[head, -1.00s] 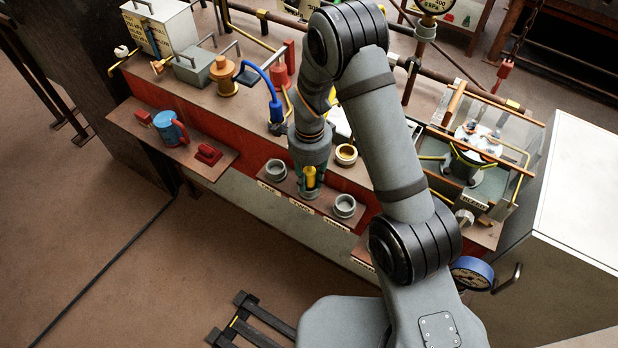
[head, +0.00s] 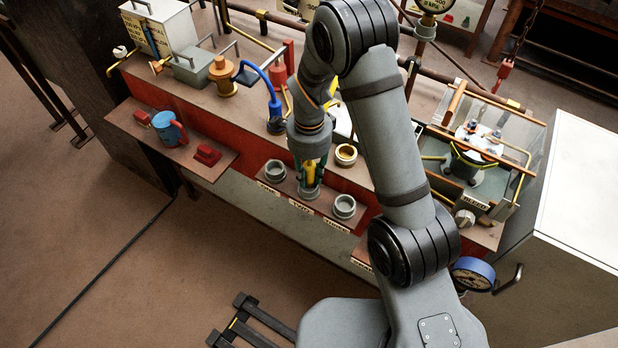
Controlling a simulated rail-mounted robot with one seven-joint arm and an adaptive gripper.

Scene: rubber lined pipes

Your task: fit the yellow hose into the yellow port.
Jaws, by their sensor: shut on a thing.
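My gripper (head: 309,181) points down over the small front shelf, its greenish fingers shut on a short upright yellow piece (head: 310,171), which looks like the end of the yellow hose. The piece is above or in the mouth of the middle grey cup (head: 308,192); I cannot tell whether it is inside. A ring with a yellow inside (head: 346,154), possibly the yellow port, stands on the bench just right of my gripper and looks empty. The rest of the hose is mostly hidden behind my arm.
Two more grey cups, left (head: 275,170) and right (head: 344,207), flank the middle one. A blue hose (head: 262,76) stands in a fitting behind left. A blue mug (head: 171,129) and red block (head: 207,155) sit on the left shelf. A clear-walled case (head: 478,140) stands right.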

